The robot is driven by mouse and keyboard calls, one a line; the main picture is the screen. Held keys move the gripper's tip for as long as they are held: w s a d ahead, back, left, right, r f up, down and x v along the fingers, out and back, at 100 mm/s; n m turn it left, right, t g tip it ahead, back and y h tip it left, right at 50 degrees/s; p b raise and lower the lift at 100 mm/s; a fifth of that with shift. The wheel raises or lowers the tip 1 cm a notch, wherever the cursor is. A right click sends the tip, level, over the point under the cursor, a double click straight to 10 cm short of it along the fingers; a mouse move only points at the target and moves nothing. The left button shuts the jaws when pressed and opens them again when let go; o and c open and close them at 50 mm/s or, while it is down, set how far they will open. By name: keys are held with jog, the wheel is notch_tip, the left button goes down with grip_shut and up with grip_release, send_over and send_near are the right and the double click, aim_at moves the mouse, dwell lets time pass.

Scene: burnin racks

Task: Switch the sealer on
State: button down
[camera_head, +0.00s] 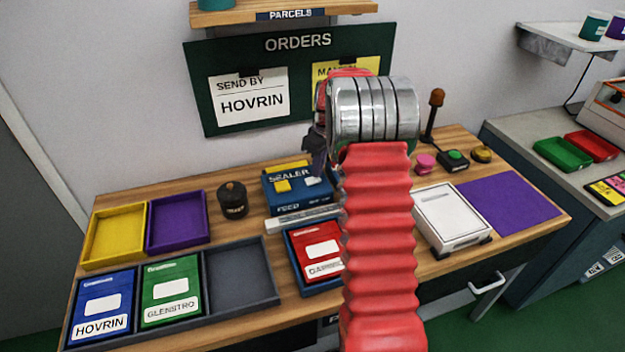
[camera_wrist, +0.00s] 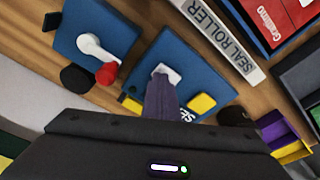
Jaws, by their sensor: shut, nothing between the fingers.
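The sealer (camera_head: 283,201) is a blue box labelled SEALER and FEED, near the middle of the wooden bench, partly hidden by my arm in the head view. In the wrist view the sealer (camera_wrist: 190,62) shows a yellow block (camera_wrist: 202,104) and a small white piece (camera_wrist: 171,71) on its top. My gripper (camera_wrist: 163,82) is shut and empty, its fingertips over the sealer's top beside the white piece. I cannot tell whether they touch it. In the head view my gripper (camera_head: 318,160) is above the sealer's back right part.
A blue unit with a white lever and red knob (camera_wrist: 106,73) stands beside the sealer. The SEAL ROLLER bar (camera_wrist: 220,42) lies along its front. A black pot (camera_head: 233,201) stands left of it. A white box (camera_head: 452,216) and purple mat (camera_head: 507,207) lie right.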

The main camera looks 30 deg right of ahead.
jog(key=shift+f, duration=0.5)
dwell(0.4)
notch_tip(320, 180, up, 7)
dwell(1.2)
jog(key=shift+s, duration=0.1)
dwell(0.5)
